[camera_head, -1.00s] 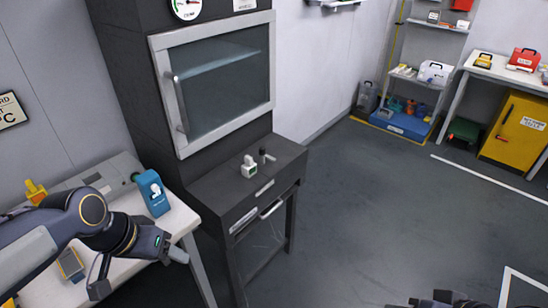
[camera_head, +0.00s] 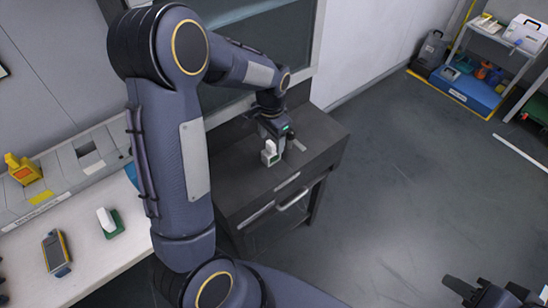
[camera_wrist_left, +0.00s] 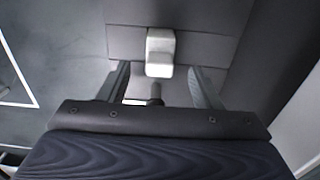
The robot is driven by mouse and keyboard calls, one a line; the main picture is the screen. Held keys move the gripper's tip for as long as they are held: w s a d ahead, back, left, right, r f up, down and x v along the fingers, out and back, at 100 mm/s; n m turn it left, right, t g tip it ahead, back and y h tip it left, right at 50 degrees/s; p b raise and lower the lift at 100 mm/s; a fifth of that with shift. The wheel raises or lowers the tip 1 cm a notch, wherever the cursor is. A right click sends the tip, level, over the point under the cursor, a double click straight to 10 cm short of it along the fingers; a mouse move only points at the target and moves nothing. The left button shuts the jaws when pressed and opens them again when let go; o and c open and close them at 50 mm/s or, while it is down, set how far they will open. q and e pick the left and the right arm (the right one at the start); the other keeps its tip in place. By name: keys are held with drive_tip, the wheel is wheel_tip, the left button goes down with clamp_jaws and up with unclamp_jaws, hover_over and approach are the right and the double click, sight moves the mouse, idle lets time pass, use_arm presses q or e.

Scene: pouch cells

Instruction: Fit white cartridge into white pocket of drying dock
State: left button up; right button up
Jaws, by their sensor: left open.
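A white cartridge-like piece (camera_head: 270,153) stands on the dark cabinet top; it also shows in the left wrist view (camera_wrist_left: 160,52). My left gripper (camera_head: 276,138) is over the cabinet top beside this piece. In the left wrist view its two fingers (camera_wrist_left: 159,85) are spread, with the white piece beyond the tips, not gripped. Another white piece on a green base (camera_head: 107,222) stands on the white table. The grey long dock (camera_head: 62,180) lies at the table's back, partly hidden by my left arm; which pocket is white I cannot tell. My right gripper (camera_head: 488,294) is at the bottom right, partly cut off.
A small dark cylinder (camera_wrist_left: 156,94) stands near the white piece on the cabinet top (camera_head: 238,185). A yellow piece (camera_head: 22,170) stands on the dock. A yellow-and-grey handheld device (camera_head: 56,251) lies on the white table (camera_head: 85,268).

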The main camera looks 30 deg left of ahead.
sight(271, 158)
use_arm(q)
drive_tip(key=shift+f, duration=2.35)
drive_tip(key=shift+s, duration=0.1)
clamp_jaws()
